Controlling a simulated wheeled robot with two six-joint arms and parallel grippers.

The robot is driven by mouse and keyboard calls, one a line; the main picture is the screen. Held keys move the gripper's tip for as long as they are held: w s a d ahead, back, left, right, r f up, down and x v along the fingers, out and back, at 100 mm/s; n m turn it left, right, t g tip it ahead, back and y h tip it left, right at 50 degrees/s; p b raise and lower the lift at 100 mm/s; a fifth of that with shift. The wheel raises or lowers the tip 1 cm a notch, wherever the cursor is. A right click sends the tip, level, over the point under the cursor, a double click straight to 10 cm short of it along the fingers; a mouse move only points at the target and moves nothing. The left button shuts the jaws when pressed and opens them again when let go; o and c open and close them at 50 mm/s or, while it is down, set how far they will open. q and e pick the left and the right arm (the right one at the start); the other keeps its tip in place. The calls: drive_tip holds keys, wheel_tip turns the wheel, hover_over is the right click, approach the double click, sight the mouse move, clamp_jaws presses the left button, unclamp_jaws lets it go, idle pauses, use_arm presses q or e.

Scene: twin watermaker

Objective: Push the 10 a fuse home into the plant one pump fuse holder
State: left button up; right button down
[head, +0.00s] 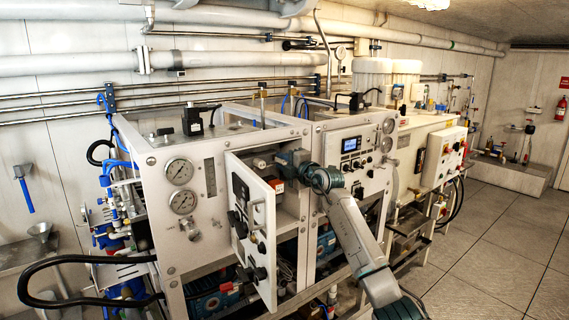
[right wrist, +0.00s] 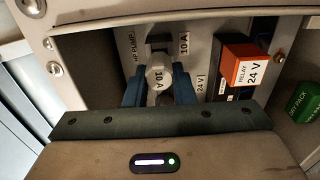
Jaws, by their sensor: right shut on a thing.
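The 10 A fuse (right wrist: 158,78) is a pale, rounded piece marked "10 A" in the right wrist view. My right gripper (right wrist: 160,90) is shut on it, with a blue finger on each side. The fuse holder (right wrist: 158,42) is dark and sits just beyond the fuse on a grey panel labelled "HP PUMP" and "10 A". The fuse covers part of the holder, so I cannot tell how deep it sits. In the head view my right gripper (head: 287,162) reaches into the open cabinet (head: 290,205) of the front unit. My left gripper is not in view.
An orange relay (right wrist: 245,70) marked "24 V" stands right of the fuse. A green block (right wrist: 302,103) is farther right. The cabinet door (head: 252,230) hangs open to the left of my right arm. Gauges (head: 181,187) are on the left panel.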

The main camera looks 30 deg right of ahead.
drive_tip(key=shift+w+r, duration=0.1)
drive_tip(key=shift+w, duration=0.35)
drive_tip(key=shift+w, duration=0.25)
drive_tip(key=c, duration=1.1)
unclamp_jaws()
drive_tip(key=shift+w+a, duration=0.1)
drive_tip(key=shift+c, duration=0.2)
drive_tip(key=s+b, duration=0.4)
drive_tip(key=s, duration=0.6)
drive_tip(key=shift+s+d, duration=0.4)
drive_tip(key=shift+d, duration=0.05)
drive_tip(key=shift+f, duration=0.2)
